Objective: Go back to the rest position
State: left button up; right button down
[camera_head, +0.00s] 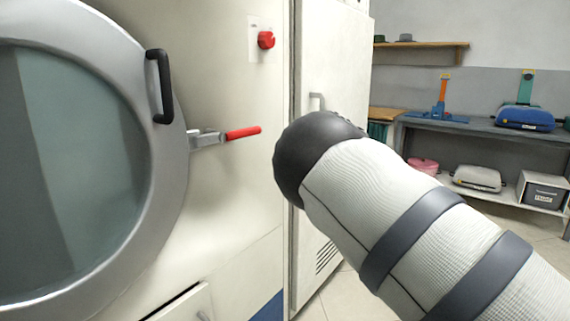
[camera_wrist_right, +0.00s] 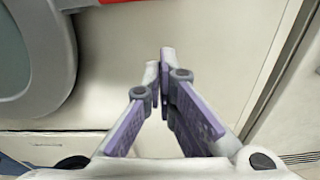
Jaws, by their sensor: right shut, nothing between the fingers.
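My right arm comes in from the lower right of the head view and hides its own gripper there. In the right wrist view my right gripper (camera_wrist_right: 160,68) is shut, its fingertips together with nothing between them. It is in front of the machine's cream panel (camera_wrist_right: 115,45). The red handle (camera_wrist_right: 120,2) of the door latch shows at the top edge of that view. In the head view the red latch handle (camera_head: 243,133) points right from the round door's rim, left of my arm and apart from it. My left gripper is not in view.
The machine's round glass door (camera_head: 85,150) fills the left, with a black handle (camera_head: 160,87). A red knob (camera_head: 266,40) is above. A tall white cabinet (camera_head: 330,60) stands right of the machine.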

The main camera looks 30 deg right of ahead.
dwell(0.3)
